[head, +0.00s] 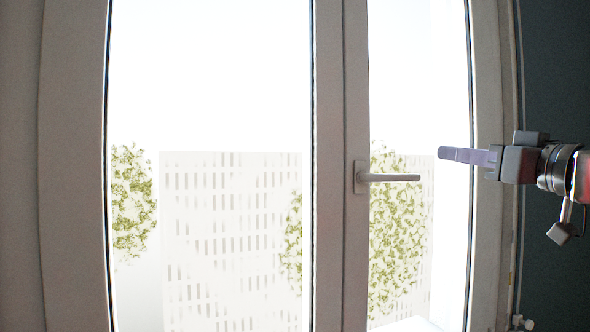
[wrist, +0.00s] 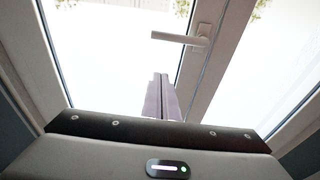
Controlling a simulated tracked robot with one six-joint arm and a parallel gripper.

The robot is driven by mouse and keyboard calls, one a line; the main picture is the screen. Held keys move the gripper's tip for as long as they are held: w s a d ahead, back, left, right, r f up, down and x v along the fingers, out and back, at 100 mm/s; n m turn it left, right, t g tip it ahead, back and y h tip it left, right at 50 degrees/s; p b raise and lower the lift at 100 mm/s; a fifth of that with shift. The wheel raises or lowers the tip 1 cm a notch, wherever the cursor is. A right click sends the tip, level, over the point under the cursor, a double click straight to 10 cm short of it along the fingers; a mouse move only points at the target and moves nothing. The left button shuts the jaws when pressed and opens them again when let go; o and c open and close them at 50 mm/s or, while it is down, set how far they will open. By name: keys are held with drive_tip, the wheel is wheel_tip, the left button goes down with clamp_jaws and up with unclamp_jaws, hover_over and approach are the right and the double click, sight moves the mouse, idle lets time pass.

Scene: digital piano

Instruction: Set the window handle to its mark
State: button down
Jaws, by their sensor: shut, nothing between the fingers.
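The window handle (head: 388,177) is a light grey lever on a plate on the middle frame bar. It lies level and points right in the head view. In the wrist view the handle (wrist: 181,39) shows beyond my fingertips, its free end to the left. My gripper (head: 442,154) reaches in from the right in the head view, fingers shut and empty. Its tips are to the right of the lever's free end and slightly higher in the picture, apart from it. In the wrist view my gripper (wrist: 161,76) shows its two fingers together. I cannot make out a mark.
The window frame (head: 356,80) has a wide pane at left and a narrower one at right. The right frame post (head: 490,80) stands behind my wrist. A dark wall (head: 555,60) is at the far right. The space around the handle is clear.

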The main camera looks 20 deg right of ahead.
sight(389, 177)
drive_tip(key=w+a+f, duration=0.1)
drive_tip(key=w+f, duration=0.1)
drive_tip(key=w, duration=0.7)
drive_tip(key=shift+a+f, duration=0.15)
drive_tip(key=shift+f, duration=0.15)
idle(0.7)
